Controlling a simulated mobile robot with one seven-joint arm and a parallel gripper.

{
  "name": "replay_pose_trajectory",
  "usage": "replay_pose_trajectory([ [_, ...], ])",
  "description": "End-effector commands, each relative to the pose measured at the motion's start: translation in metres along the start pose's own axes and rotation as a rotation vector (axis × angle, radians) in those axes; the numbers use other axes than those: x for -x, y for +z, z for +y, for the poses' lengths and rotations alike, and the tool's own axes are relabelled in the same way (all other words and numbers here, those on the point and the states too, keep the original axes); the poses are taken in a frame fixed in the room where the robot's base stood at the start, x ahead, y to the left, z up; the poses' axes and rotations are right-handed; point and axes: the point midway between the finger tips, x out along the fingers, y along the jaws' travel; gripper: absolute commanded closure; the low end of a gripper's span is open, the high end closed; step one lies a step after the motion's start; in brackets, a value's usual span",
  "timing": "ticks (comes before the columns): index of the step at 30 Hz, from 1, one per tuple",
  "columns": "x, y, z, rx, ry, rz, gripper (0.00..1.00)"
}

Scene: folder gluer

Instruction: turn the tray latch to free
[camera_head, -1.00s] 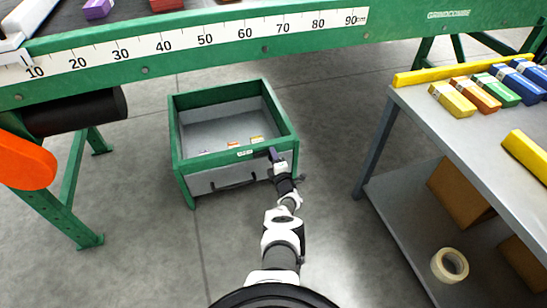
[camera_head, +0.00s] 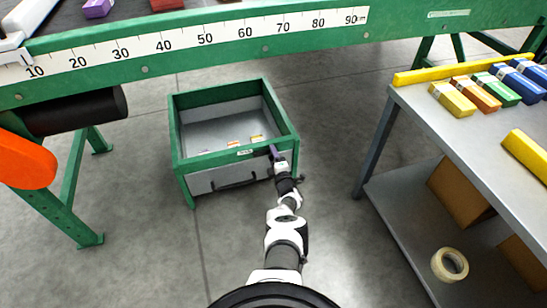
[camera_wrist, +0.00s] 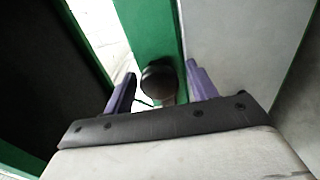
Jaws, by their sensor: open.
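The green-framed tray box (camera_head: 183,170) stands on the floor, with a grey front and a dark handle (camera_head: 233,184). My gripper (camera_head: 274,153) is at the right end of its front top rail. In the wrist view, a dark round knob (camera_wrist: 158,79), which looks like the tray latch, sits against the green frame (camera_wrist: 150,30). My gripper (camera_wrist: 160,92) is open, with one purple finger on each side of the knob. I cannot tell whether the fingers touch it. The turn position of the latch cannot be made out.
A few small orange and yellow pieces (camera_head: 256,138) lie inside the tray. A green beam with a scale (camera_head: 200,40) runs above and behind. A grey table (camera_head: 460,130) with coloured boxes stands at the right.

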Motion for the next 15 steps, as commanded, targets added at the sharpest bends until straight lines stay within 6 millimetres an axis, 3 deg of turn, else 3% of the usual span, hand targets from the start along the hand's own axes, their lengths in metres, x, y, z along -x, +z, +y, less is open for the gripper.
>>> replay_pose_trajectory([
  [8,0.021,0.0,0.005,0.0,-0.003,-0.001,0.43],
  [15,0.064,0.0,0.007,-0.001,-0.003,-0.001,0.43],
])
